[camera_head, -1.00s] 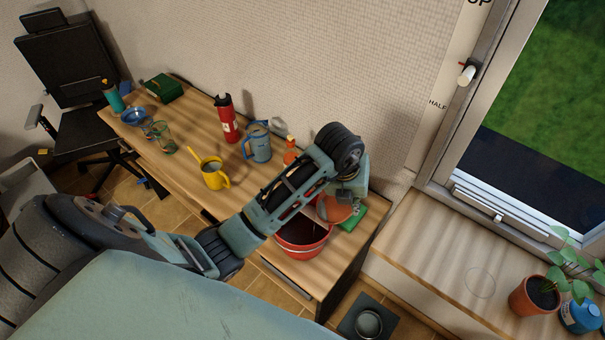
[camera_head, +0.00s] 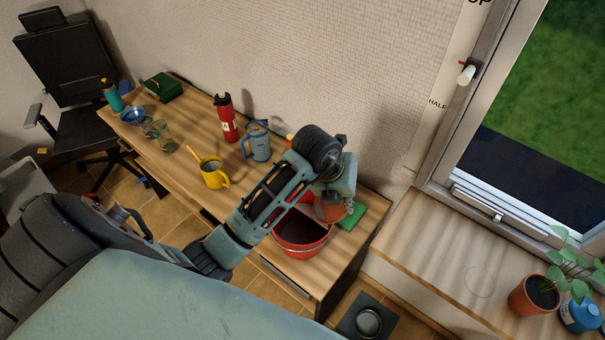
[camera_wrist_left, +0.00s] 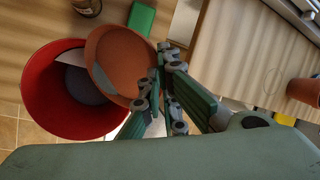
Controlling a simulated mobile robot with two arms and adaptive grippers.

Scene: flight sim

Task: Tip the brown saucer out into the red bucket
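The brown saucer (camera_wrist_left: 122,58) is held by its rim in the left wrist view, overlapping the right edge of the red bucket (camera_wrist_left: 40,92). My left gripper (camera_wrist_left: 157,82) is shut on the saucer's right edge. In the head view the saucer (camera_head: 329,208) shows beneath my wrist, at the upper right of the bucket (camera_head: 303,242), and looks tilted. The bucket stands upright on the desk's right end; a pale patch and a grey round area show inside. My right gripper is in neither view.
A green block (camera_head: 353,215) lies on the desk (camera_head: 275,185) right of the bucket. A yellow watering can (camera_head: 213,176), a blue pitcher (camera_head: 258,143) and a red bottle (camera_head: 226,118) stand to the left. A potted plant (camera_head: 534,296) is on the right-hand ledge.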

